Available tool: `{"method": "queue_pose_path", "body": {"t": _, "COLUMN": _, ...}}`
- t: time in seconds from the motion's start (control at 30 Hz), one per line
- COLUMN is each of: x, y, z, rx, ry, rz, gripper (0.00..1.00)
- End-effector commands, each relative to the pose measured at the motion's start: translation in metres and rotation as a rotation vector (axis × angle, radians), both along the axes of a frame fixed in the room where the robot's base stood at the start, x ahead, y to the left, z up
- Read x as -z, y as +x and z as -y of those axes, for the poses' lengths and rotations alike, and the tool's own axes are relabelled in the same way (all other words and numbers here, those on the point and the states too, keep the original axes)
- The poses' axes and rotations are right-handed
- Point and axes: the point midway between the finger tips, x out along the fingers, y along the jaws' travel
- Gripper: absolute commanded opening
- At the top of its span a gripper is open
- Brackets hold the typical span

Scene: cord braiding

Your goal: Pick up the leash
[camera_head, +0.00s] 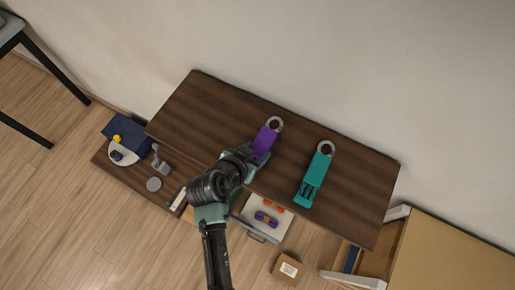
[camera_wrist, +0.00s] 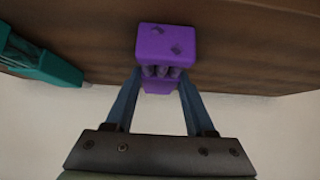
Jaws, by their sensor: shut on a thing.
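A purple leash-like piece (camera_head: 265,141) with a grey ring at its far end is at the middle of the dark wooden top (camera_head: 210,100). My gripper (camera_head: 256,158) is at its near end. In the wrist view the purple piece (camera_wrist: 166,42) is between the two blue fingers, and my gripper (camera_wrist: 157,84) is shut on it. I cannot tell whether it touches the wood. A similar teal piece (camera_head: 314,178) with a grey ring lies to the right, apart from my gripper. It also shows at the left of the wrist view (camera_wrist: 40,62).
An open drawer (camera_head: 250,233) below the front edge holds a purple roll (camera_head: 266,219) and an orange item. A lower shelf at left holds a blue box (camera_head: 124,132) and small items. A cardboard box (camera_head: 287,268) is at the bottom. The top's left part is clear.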

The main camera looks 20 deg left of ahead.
Motion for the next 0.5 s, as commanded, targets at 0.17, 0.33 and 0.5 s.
{"method": "queue_pose_path", "body": {"t": 0.17, "x": -0.001, "y": 0.000, "z": 0.000, "rx": -0.001, "ry": 0.000, "rz": 0.002, "gripper": 0.00}}
{"method": "queue_pose_path", "body": {"t": 0.33, "x": -0.003, "y": 0.001, "z": 0.000, "rx": 0.000, "ry": 0.001, "rz": 0.003, "gripper": 0.00}}
{"method": "queue_pose_path", "body": {"t": 0.5, "x": -0.021, "y": 0.001, "z": 0.000, "rx": 0.001, "ry": 0.002, "rz": 0.006, "gripper": 0.00}}
